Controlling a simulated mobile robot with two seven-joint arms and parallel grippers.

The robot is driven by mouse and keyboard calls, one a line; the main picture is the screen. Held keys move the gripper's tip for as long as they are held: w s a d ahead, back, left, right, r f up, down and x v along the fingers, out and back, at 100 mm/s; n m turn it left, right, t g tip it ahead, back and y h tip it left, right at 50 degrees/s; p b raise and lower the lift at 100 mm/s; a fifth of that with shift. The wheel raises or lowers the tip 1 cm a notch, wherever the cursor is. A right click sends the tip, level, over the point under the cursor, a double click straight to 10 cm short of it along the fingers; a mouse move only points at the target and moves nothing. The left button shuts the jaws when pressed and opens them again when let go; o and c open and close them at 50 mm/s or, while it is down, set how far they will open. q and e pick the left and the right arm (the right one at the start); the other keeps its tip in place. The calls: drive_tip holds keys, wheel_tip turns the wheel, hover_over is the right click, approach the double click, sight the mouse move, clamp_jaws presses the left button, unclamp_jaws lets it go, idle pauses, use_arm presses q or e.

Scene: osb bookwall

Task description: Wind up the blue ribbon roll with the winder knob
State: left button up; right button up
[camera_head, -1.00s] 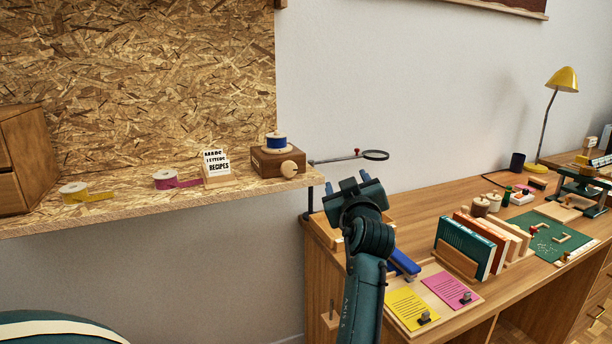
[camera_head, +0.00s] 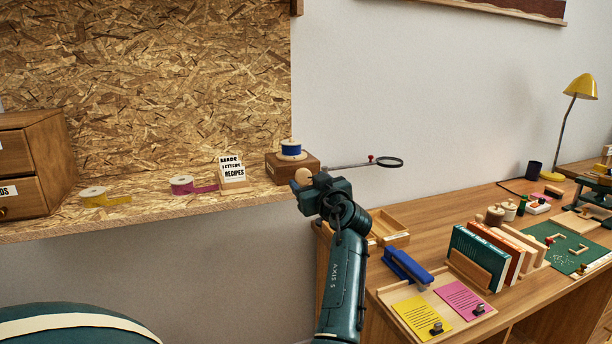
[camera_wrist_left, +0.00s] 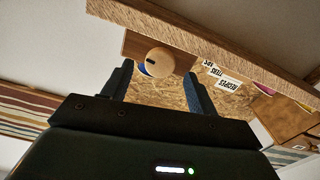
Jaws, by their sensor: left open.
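The blue ribbon roll (camera_head: 291,149) sits on top of a brown wooden winder box (camera_head: 284,166) at the right end of the OSB shelf. The pale round winder knob (camera_head: 303,176) is on the box's front side. It also shows in the left wrist view (camera_wrist_left: 160,62), between the fingers, with a sliver of blue beside it. My left gripper (camera_head: 310,184) is at the knob, partly covering it in the head view. In the wrist view the left gripper (camera_wrist_left: 158,85) is open, a finger on either side of the knob, with gaps showing. My right gripper is not in view.
The desk is lower right.

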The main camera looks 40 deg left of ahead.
sight(303, 176)
use_arm(q)
drive_tip(key=shift+x, duration=1.45)
drive_tip(key=shift+c, duration=0.2)
drive_tip(key=c, duration=1)
drive_tip(key=shift+o, duration=0.2)
drive_tip(key=shift+m, duration=0.3)
